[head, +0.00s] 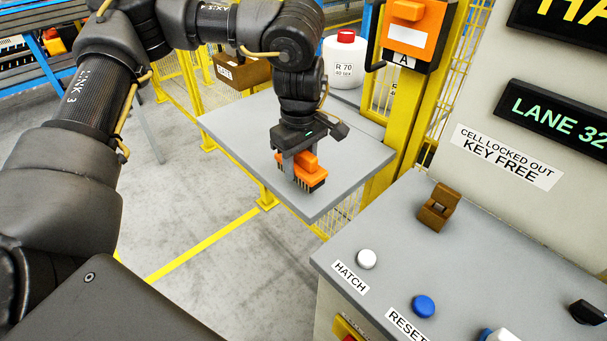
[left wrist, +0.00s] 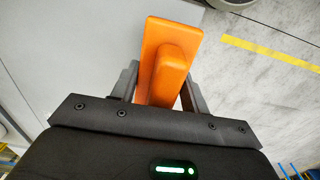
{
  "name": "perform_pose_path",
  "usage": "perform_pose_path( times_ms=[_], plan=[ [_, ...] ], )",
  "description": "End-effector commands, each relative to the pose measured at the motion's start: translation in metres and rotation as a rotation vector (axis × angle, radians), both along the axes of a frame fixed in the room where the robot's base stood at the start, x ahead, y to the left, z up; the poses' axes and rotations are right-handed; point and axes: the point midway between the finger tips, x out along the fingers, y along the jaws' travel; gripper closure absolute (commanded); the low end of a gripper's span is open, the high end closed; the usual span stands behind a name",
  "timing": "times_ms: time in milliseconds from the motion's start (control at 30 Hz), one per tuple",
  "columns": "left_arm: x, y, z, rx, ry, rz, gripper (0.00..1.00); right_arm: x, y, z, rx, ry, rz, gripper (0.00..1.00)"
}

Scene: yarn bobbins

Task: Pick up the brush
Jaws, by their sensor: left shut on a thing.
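The brush (head: 312,180) has an orange body with a raised grip and dark bristles underneath. It is at the grey table (head: 235,128) near its front part. My left gripper (head: 298,165) reaches down from above and is shut on the brush. In the left wrist view the orange brush (left wrist: 165,60) sits between the two fingers of my left gripper (left wrist: 158,88). I cannot tell whether the bristles touch the table. My right gripper is not in view.
A grey control panel (head: 395,235) with a white button (head: 366,259) and a blue button (head: 423,306) is at right.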

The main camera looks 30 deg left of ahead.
Motion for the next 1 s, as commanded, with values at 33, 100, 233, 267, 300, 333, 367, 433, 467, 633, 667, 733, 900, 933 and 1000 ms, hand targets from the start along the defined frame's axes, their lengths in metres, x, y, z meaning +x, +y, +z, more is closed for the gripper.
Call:
perform_pose_path(
  times_ms=[33, 100, 233, 267, 300, 333, 367, 433, 467, 633, 667, 733, 900, 933, 1000],
  plan=[
    [-0.005, 0.007, 0.01, -0.002, -0.006, 0.001, 0.8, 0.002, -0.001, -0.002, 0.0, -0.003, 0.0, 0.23],
    [-0.013, 0.016, 0.026, 0.0, -0.007, 0.001, 0.8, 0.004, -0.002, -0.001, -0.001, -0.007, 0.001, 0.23],
    [-0.029, 0.034, 0.054, 0.0, -0.007, 0.003, 0.8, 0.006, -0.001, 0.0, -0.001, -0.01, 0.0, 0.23],
    [-0.034, 0.039, 0.057, 0.0, -0.006, 0.003, 0.8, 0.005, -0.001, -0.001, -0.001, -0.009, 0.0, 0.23],
    [-0.04, 0.047, 0.06, -0.001, -0.006, 0.003, 0.8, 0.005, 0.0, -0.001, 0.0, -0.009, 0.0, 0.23],
    [-0.046, 0.051, 0.062, 0.0, -0.004, 0.002, 0.8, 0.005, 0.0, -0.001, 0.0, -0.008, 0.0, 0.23],
    [-0.049, 0.056, 0.066, -0.001, -0.005, 0.003, 0.8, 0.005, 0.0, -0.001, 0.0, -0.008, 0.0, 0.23],
    [-0.059, 0.066, 0.072, -0.001, -0.004, 0.002, 0.8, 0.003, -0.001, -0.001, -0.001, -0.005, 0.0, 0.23],
    [-0.063, 0.07, 0.075, 0.0, -0.004, 0.001, 0.8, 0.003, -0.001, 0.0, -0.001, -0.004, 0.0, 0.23],
    [-0.078, 0.088, 0.085, 0.0, -0.003, 0.002, 0.8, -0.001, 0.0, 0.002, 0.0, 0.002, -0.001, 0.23],
    [-0.08, 0.09, 0.086, 0.0, -0.003, 0.001, 0.8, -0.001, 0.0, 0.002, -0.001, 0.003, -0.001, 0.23],
    [-0.084, 0.094, 0.088, 0.0, -0.002, 0.001, 0.8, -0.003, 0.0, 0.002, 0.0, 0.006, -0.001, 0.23],
    [-0.088, 0.098, 0.09, 0.0, 0.0, 0.001, 0.8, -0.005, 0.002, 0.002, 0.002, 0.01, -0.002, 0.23],
    [-0.089, 0.098, 0.09, 0.0, 0.0, 0.001, 0.8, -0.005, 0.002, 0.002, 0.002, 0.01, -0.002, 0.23],
    [-0.089, 0.099, 0.09, 0.0, 0.0, 0.0, 0.8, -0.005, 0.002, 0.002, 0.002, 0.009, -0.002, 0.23]
  ],
)
